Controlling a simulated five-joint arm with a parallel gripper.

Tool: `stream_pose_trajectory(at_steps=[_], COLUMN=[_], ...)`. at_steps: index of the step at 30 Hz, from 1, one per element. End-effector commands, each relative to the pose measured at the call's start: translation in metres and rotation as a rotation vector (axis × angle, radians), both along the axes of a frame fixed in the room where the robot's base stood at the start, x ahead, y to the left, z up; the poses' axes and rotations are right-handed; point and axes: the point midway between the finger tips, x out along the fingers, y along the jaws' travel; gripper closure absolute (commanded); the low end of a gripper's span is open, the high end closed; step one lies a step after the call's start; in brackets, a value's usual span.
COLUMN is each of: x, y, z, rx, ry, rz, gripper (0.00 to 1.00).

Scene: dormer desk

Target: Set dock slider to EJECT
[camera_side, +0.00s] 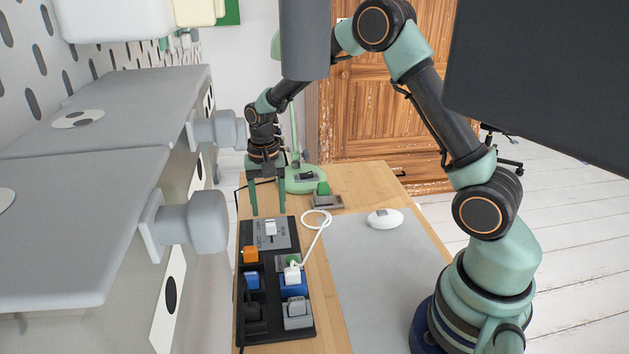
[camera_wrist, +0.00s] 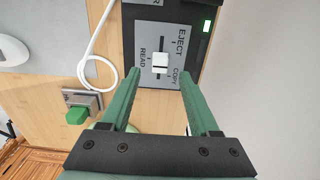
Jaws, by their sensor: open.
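The dock (camera_side: 310,318) is a black strip on the wooden desk. On its far end, a grey plate (camera_side: 283,241) carries the white slider knob (camera_side: 271,228). The wrist view shows the knob (camera_wrist: 160,62) in a dark slot, with EJECT printed at upper right, COPY at lower right and READ at left. The knob sits between the EJECT and COPY label heights, near READ. My gripper (camera_side: 268,212) is open and empty, pointing down just beyond the knob in the side view. In the wrist view, its fingertips (camera_wrist: 161,75) lie either side of the knob, apart from it.
The dock also bears an orange switch (camera_side: 250,254), blue parts and a white plug (camera_side: 292,273) with a looping cable (camera_side: 322,228). A green button on a grey box (camera_side: 323,189) and a lamp base (camera_side: 306,180) stand beyond. A mouse (camera_side: 385,218) lies right; drawer knobs (camera_side: 208,222) jut left.

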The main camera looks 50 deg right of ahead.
Motion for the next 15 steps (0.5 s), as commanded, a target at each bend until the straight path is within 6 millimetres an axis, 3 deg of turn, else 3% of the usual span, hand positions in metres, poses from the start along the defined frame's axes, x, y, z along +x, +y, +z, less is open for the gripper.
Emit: stream_pose_trajectory(at_steps=[6, 15], x=[0.000, 0.000], y=[0.000, 0.000], z=[-0.033, -0.046], rx=[0.000, 0.000], ry=[0.001, -0.001], rz=[0.001, 0.001], gripper=[0.38, 0.38])
